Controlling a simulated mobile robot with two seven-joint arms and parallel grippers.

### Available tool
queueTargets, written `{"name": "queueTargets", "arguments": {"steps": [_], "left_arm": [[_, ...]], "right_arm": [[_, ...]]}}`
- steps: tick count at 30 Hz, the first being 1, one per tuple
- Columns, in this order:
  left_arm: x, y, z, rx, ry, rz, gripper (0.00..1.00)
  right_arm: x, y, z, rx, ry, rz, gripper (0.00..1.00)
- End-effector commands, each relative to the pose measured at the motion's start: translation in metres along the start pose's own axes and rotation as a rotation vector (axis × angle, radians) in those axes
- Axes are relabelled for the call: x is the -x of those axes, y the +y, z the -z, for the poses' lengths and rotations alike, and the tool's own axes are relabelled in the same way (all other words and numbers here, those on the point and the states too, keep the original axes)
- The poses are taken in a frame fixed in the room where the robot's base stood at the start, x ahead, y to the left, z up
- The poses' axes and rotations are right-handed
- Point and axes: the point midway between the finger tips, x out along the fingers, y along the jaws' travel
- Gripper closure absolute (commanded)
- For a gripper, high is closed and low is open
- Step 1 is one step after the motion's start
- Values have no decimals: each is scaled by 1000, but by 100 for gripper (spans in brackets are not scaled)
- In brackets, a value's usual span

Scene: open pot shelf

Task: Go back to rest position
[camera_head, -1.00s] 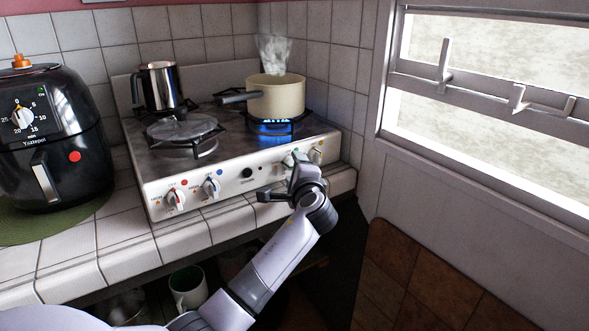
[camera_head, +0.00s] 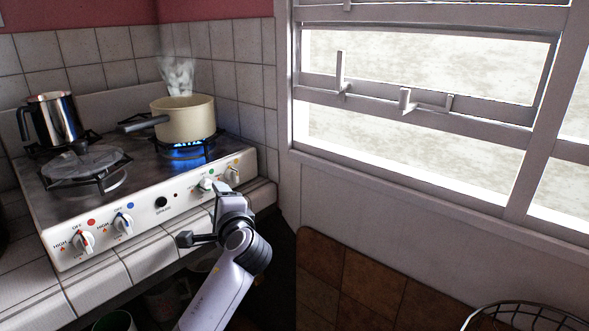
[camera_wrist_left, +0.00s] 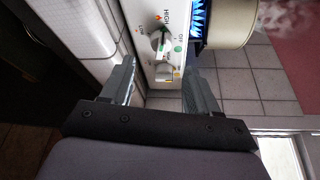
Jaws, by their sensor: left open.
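My left gripper (camera_head: 203,212) is in front of the stove's control panel, near its right end. In the left wrist view it is open, with a finger on each side and nothing held between them (camera_wrist_left: 160,72). A stove knob (camera_wrist_left: 160,42) shows just beyond the fingertips; I cannot tell if a finger touches it. In the head view the knobs (camera_head: 207,183) at the right end are close to the gripper. My right gripper is not in view.
The white stove (camera_head: 140,215) stands on a tiled counter (camera_head: 95,292). A metal jug (camera_head: 53,118) stands at the back left, and a glass lid (camera_head: 85,161) lies on the front left burner. A window (camera_head: 420,110) is to the right. A wire basket (camera_head: 525,316) is at the lower right.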

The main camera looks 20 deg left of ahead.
Motion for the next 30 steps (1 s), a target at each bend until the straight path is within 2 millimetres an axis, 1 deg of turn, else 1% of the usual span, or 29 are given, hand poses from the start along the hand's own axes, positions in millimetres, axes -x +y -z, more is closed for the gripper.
{"name": "queueTargets", "arguments": {"steps": [2, 5, 8, 9, 11, 12, 14, 15, 17, 18, 20, 21, 23, 24, 26, 27, 30], "left_arm": [[0, 1, 0, 1, 3, -2, 40], [3, 14, 4, 15, 33, -20, 40], [11, 45, 12, 58, 107, -66, 40], [16, 61, 16, 86, 147, -94, 40], [27, 88, 22, 140, 213, -143, 40], [35, 106, 25, 181, 256, -180, 40], [50, 132, 29, 245, 315, -239, 40], [60, 149, 30, 290, 351, -280, 40], [77, 172, 31, 361, 399, -343, 40], [89, 187, 31, 411, 429, -387, 40], [108, 208, 29, 489, 465, -456, 40], [121, 220, 27, 543, 486, -502, 40], [141, 238, 23, 626, 511, -574, 40], [155, 248, 19, 683, 524, -621, 40], [176, 262, 13, 771, 536, -694, 40], [189, 270, 8, 832, 540, -742, 40], [221, 286, -6, 978, 534, -852, 40]], "right_arm": [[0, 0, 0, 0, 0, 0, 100], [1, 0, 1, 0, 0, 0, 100], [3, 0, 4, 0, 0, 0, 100], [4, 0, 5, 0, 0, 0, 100], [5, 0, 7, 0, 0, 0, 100], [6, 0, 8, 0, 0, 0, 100], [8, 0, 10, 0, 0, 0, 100], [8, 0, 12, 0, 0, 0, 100], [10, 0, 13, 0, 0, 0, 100], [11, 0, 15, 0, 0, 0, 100], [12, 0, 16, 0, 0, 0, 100], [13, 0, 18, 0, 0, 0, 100], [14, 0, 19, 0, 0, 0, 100], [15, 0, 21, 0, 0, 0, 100], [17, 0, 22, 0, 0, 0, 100], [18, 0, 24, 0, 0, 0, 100], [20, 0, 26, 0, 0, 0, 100]]}}
